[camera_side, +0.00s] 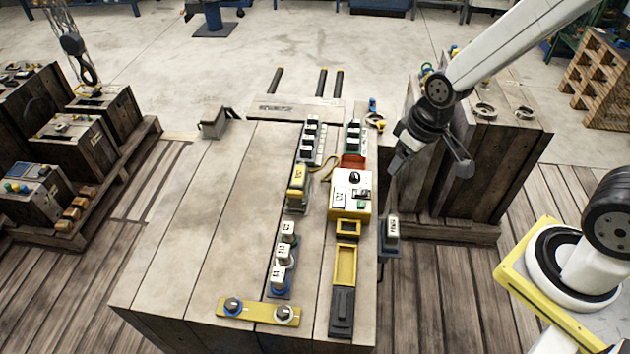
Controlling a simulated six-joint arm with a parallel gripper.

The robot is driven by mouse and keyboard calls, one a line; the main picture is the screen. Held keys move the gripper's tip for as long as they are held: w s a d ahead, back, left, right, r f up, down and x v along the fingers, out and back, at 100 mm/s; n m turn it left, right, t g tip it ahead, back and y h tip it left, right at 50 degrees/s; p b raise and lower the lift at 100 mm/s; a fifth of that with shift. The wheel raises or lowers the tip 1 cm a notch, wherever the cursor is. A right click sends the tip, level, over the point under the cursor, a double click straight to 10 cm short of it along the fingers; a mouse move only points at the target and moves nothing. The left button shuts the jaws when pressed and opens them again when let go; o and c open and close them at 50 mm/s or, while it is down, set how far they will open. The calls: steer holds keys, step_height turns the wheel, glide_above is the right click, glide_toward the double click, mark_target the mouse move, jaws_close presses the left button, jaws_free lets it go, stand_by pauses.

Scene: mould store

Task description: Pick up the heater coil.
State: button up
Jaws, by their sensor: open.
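I cannot pick out a heater coil with certainty. A thin yellow looped strand (325,168) lies on the wooden bench, left of a white and yellow control box (350,192); I cannot tell whether it is the coil. Small round ring-like parts (485,110) lie on top of the wooden crate at the right. My gripper (431,165) is open, with its fingers apart and pointing down. It appears empty, right of the control box and in front of the crate's left part in the picture. My arm hides part of the crate top.
The wooden bench (190,235) is bare over its left half. Rows of labelled blocks (283,255) and a yellow tray (345,268) stand on its right. A yellow plate with two knobs (258,311) lies at the front. The wooden crate (510,155) stands right of the bench.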

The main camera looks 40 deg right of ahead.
steer(key=w+a+f+n+y, duration=0.1)
steer(key=w+a+f+n, duration=0.3)
steer(key=w+a+f, duration=0.4)
steer(key=n, duration=0.4)
glide_above(288, 228)
steer(key=d, duration=0.1)
steer(key=shift+y, duration=0.4)
steer(key=f, duration=0.5)
steer(key=s+f, duration=0.1)
steer(key=f, duration=0.2)
steer(key=shift+w, duration=0.1)
steer(key=shift+f, duration=0.15)
steer(key=shift+x, duration=1.1)
steer(key=shift+f, duration=0.15)
steer(key=shift+x, duration=2.45)
